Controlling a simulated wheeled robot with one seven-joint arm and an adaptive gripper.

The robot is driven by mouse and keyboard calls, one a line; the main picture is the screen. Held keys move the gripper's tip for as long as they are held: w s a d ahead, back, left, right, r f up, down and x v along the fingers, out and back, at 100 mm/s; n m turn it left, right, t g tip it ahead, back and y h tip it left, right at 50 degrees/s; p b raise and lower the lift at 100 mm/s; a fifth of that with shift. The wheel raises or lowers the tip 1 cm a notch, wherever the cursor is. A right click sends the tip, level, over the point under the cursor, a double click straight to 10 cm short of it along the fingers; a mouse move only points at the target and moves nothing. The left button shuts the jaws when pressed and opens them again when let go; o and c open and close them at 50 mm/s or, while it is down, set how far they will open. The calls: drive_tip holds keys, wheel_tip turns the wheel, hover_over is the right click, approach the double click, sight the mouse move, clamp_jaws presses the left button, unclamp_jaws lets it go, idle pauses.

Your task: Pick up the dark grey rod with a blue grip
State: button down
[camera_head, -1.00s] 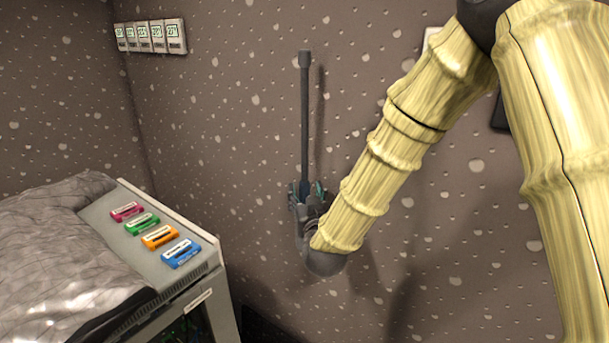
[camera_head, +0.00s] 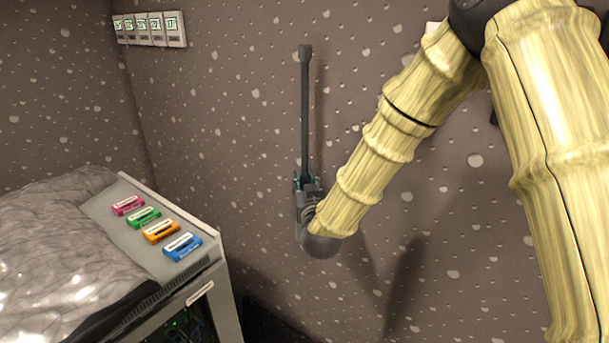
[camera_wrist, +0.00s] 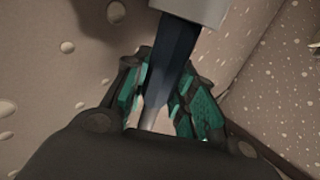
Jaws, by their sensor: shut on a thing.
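The dark grey rod (camera_head: 305,115) stands upright close to the dotted wall in the head view, with a wider cap at its top. Its lower end goes down into my gripper (camera_head: 307,184). In the wrist view, the dark blue grip (camera_wrist: 172,58) of the rod runs between the teal-padded fingers of my gripper (camera_wrist: 166,100), below a light grey block at the top edge. The fingers are shut on the grip. The fingers and wrist partly hide the rod's lower end.
A grey console (camera_head: 215,248) stands at the lower left with pink, green, orange and blue (camera_head: 182,247) faders. A crumpled grey cover (camera_head: 50,250) lies over its left part. Small display boxes (camera_head: 150,29) hang on the wall at upper left. The wall is close behind the rod.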

sight(305, 118)
drive_tip(key=shift+r, duration=0.15)
wheel_tip(305, 118, up, 17)
drive_tip(key=b, duration=0.3)
drive_tip(key=shift+r, duration=0.1)
drive_tip(key=shift+s+r, duration=0.2)
drive_tip(key=shift+r, duration=0.1)
drive_tip(key=s+d+r, duration=0.1)
drive_tip(key=s, duration=0.7)
drive_tip(key=s+d+r, duration=0.1)
drive_tip(key=s+r, duration=0.1)
drive_tip(key=s, duration=0.7)
drive_tip(key=shift+s+d+p, duration=0.2)
drive_tip(key=shift+d+p, duration=0.2)
